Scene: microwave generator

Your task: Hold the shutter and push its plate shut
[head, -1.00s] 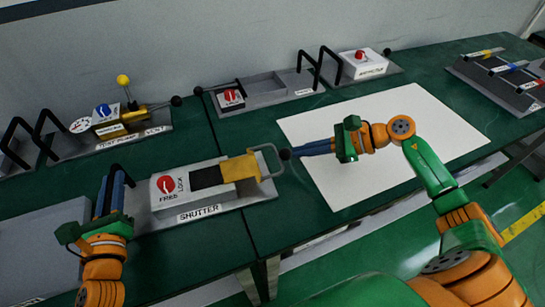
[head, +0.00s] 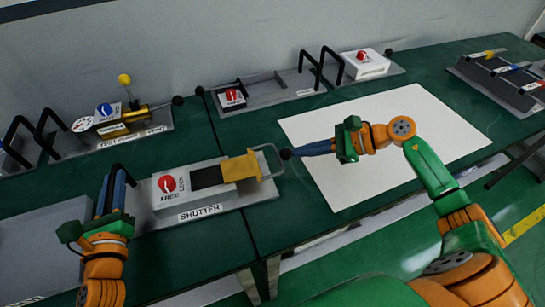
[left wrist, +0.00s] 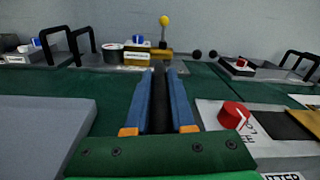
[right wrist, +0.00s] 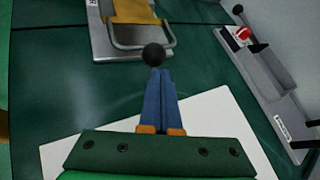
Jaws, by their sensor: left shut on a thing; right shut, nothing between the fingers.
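The shutter (head: 222,203) is a grey base with a white box, a red knob (head: 167,183) marked FREE and LOCK, and a dark opening. Its yellow plate (head: 241,167) sits right of the opening, with a grey wire loop and a black ball (head: 285,154) at the right end. My left gripper (head: 118,172) is shut on a black handle at the shutter's left end; in the left wrist view the dark bar (left wrist: 160,105) lies between the blue fingers. My right gripper (head: 298,152) is shut and empty, its tips at the black ball, which also shows in the right wrist view (right wrist: 153,54).
A white sheet (head: 410,150) lies under my right arm. Behind stand a test unit with a yellow-topped lever (head: 125,79) and another red-knob fixture (head: 232,97). A grey panel (head: 35,240) lies left. A rack (head: 510,80) stands far right.

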